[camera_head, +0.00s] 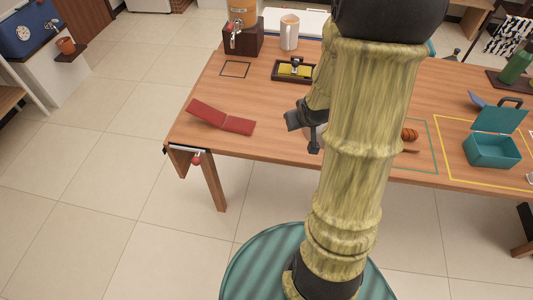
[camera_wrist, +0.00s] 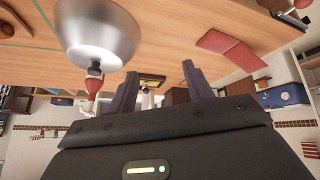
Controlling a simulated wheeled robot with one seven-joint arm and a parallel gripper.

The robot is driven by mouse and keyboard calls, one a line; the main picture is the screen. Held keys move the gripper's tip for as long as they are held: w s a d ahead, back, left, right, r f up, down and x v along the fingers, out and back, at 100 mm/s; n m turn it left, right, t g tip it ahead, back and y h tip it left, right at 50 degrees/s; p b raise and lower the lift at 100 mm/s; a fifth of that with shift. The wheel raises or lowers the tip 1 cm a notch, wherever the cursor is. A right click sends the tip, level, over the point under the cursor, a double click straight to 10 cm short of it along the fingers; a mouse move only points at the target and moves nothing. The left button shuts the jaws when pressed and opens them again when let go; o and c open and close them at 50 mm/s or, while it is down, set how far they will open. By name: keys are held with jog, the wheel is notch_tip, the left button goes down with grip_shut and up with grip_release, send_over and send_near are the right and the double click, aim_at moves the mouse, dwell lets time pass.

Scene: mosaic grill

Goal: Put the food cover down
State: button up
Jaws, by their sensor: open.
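The food cover (camera_wrist: 98,32) is a shiny silver dome with a red knob. In the wrist view it rests rim-down on the wooden table, at upper left. In the head view it is mostly hidden behind my arm. My gripper (camera_wrist: 158,88) is open, with its two dark fingers spread and nothing between them. The cover and its knob are to the left of the left finger, outside the jaws. In the head view my gripper (camera_head: 304,130) is over the table's near side, partly hidden by my arm.
A red folded board (camera_head: 222,117) lies left on the table (camera_head: 275,120). A dispenser (camera_head: 243,30), white mug (camera_head: 289,33) and black tray with yellow (camera_head: 292,70) stand behind. Right are an orange-brown food item (camera_head: 409,134) and teal box (camera_head: 492,150). Table between board and gripper is clear.

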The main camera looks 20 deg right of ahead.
jog(key=s+a+r+g, duration=0.1)
jog(key=s+a+g, duration=0.1)
jog(key=s+a, duration=0.3)
jog(key=s+a+r+g+y, duration=0.1)
jog(key=s+a+r+g, duration=0.1)
jog(key=s+a, duration=0.3)
jog(key=a, duration=0.4)
jog(key=shift+a+r+y, duration=0.25)
jog(key=shift+y, duration=0.05)
jog(key=c, duration=0.3)
